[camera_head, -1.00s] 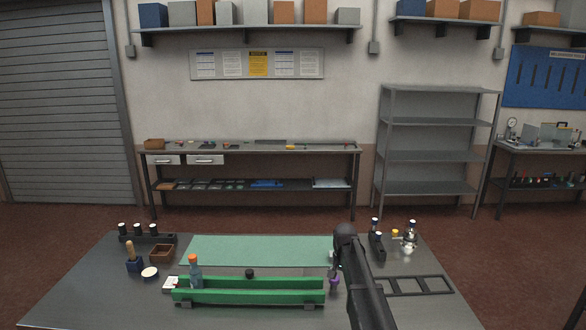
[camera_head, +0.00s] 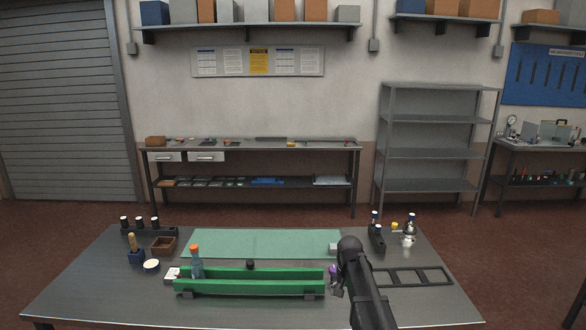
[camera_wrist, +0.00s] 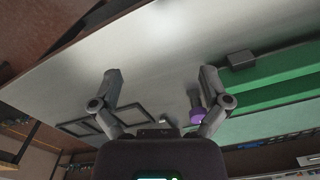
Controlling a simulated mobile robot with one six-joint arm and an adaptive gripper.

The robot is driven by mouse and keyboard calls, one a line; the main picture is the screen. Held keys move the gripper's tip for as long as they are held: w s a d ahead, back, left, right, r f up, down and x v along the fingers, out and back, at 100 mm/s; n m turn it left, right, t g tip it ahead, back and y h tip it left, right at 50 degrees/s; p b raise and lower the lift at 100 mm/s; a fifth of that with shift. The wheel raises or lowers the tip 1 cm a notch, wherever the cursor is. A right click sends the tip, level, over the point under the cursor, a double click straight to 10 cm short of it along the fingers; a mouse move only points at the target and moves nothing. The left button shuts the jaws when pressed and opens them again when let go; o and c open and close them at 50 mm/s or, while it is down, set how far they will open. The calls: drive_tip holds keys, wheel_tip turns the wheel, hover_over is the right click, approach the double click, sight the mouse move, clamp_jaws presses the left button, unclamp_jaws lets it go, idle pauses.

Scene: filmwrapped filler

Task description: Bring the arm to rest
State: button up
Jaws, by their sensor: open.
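My gripper (camera_wrist: 157,88) shows in the wrist view with its two fingers spread wide and nothing between them. In the head view my dark arm reaches over the right part of the table (camera_head: 90,285), and it hides most of the gripper. A purple-topped item (camera_head: 333,270) stands just left of my arm, by the right end of the green rail holder (camera_head: 250,287). In the wrist view the purple item (camera_wrist: 196,115) shows close behind the right finger; I cannot tell whether they touch.
A clear bottle with an orange cap (camera_head: 196,262) stands at the holder's left end. A black frame rack (camera_head: 447,276) lies right of my arm. Dark blocks with vials (camera_head: 377,236) stand behind it. The green mat (camera_head: 260,242) is largely bare.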

drive_tip(key=s+f+n+b, duration=0.2)
drive_tip(key=s+f+b, duration=0.1)
drive_tip(key=s, duration=0.8)
drive_tip(key=s+f+n+b, duration=0.2)
drive_tip(key=s+f+b, duration=0.2)
drive_tip(key=s, duration=0.7)
drive_tip(key=shift+f, duration=0.3)
